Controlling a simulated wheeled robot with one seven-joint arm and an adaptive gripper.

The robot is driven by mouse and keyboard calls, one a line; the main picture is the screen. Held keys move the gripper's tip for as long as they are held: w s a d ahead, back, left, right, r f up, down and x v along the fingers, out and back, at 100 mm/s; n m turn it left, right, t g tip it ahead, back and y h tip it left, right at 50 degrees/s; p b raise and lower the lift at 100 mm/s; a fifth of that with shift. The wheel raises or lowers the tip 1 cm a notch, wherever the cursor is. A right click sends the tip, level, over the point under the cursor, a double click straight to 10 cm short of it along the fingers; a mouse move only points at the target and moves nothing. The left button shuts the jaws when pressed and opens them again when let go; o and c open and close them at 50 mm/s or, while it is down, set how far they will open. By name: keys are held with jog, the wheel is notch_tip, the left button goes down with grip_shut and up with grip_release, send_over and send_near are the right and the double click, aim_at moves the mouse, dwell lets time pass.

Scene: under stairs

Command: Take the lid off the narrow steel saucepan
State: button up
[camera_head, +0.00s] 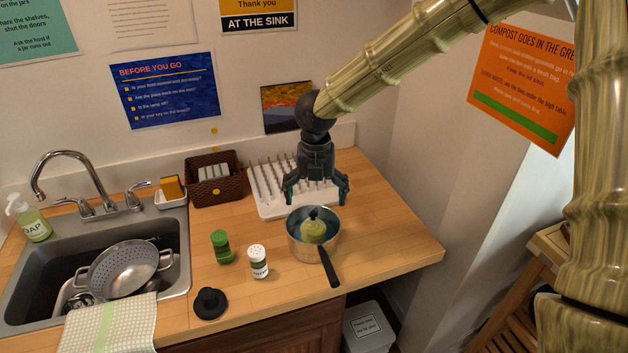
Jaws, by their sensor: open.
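The steel saucepan (296,246) stands on the wooden counter near its front edge, with its black handle (328,268) pointing to the front. A rounded yellow-green shape (314,232) with a small dark knob-like top (313,213) shows within the rim. I cannot tell whether this is a lid, something seen through a lid, or a thing in the pan. My gripper (315,198) points down with its fingers spread, empty. In the picture it is just above and behind the saucepan, apart from the knob-like top.
A white shaker (258,263) and a green-topped jar (222,247) stand left of the pan. A black knobbed object (209,303) lies near the front edge. A white drying rack (269,205) and brown basket (215,187) are behind. The sink (180,240) is left; counter right of the pan is clear.

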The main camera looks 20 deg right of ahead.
aim_at(313, 211)
jog(key=f, duration=0.1)
jog(key=w+f, duration=0.1)
jog(key=f, duration=0.1)
jog(key=w+f+p, duration=0.1)
jog(key=f, duration=0.1)
jog(key=shift+w+a+f, duration=0.1)
jog(key=shift+w+a, duration=0.05)
jog(key=shift+w, duration=0.05)
jog(key=shift+s+f, duration=0.2)
jog(key=shift+f, duration=0.1)
jog(key=shift+s+f, duration=0.15)
jog(key=shift+s, duration=0.4)
jog(key=shift+w+f, duration=0.45)
jog(key=shift+w, duration=0.05)
jog(key=shift+s+r, duration=0.2)
jog(key=shift+s, duration=0.05)
jog(key=c, duration=1.4)
jog(key=shift+s, duration=0.15)
jog(key=c, duration=0.7)
jog(key=shift+c, duration=0.6)
jog(key=o, duration=0.5)
jog(key=shift+f, duration=0.1)
jog(key=shift+c, duration=0.2)
grip_shut()
